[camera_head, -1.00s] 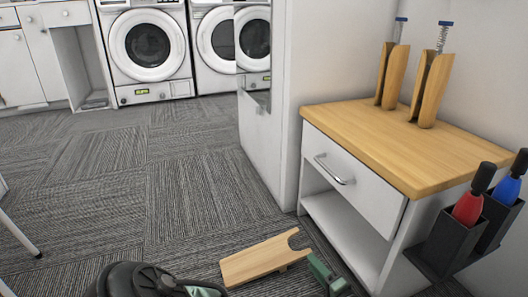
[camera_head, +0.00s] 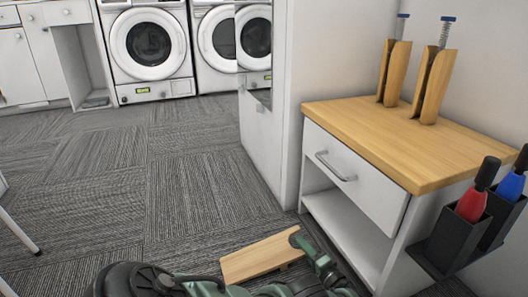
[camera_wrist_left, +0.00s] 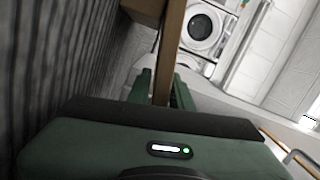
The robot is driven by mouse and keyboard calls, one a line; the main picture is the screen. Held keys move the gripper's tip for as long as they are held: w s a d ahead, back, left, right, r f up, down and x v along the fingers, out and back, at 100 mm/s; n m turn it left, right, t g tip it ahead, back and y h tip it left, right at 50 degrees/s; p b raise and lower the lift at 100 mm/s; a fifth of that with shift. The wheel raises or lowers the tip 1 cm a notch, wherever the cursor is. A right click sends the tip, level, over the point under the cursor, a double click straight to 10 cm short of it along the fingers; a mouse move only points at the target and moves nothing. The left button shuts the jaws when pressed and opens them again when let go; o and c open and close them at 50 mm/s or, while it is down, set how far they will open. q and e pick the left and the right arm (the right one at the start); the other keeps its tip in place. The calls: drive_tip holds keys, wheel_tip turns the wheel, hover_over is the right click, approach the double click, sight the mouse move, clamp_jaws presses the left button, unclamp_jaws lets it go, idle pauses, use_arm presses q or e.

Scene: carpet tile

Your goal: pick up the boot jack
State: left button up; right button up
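The boot jack (camera_head: 258,260), a pale wooden board with a cross block under it, lies on the carpet left of the white cabinet. My left gripper (camera_head: 298,242) is at its right, notched end and covers part of that end. In the left wrist view the boot jack (camera_wrist_left: 169,50) is seen edge-on, running between the green fingers of my left gripper (camera_wrist_left: 162,88), one on each side. The gap between fingers and board is too small to tell whether they press on it. My right gripper is not in view.
A white cabinet (camera_head: 350,177) with a wooden top stands close on the right, bearing two wooden holders with screws. A dark rack (camera_head: 450,240) with red and blue bottles hangs on its side. Carpet (camera_head: 190,190) is clear toward the washing machines (camera_head: 150,45).

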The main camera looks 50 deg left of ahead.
use_arm(q)
clamp_jaws()
idle(1.1)
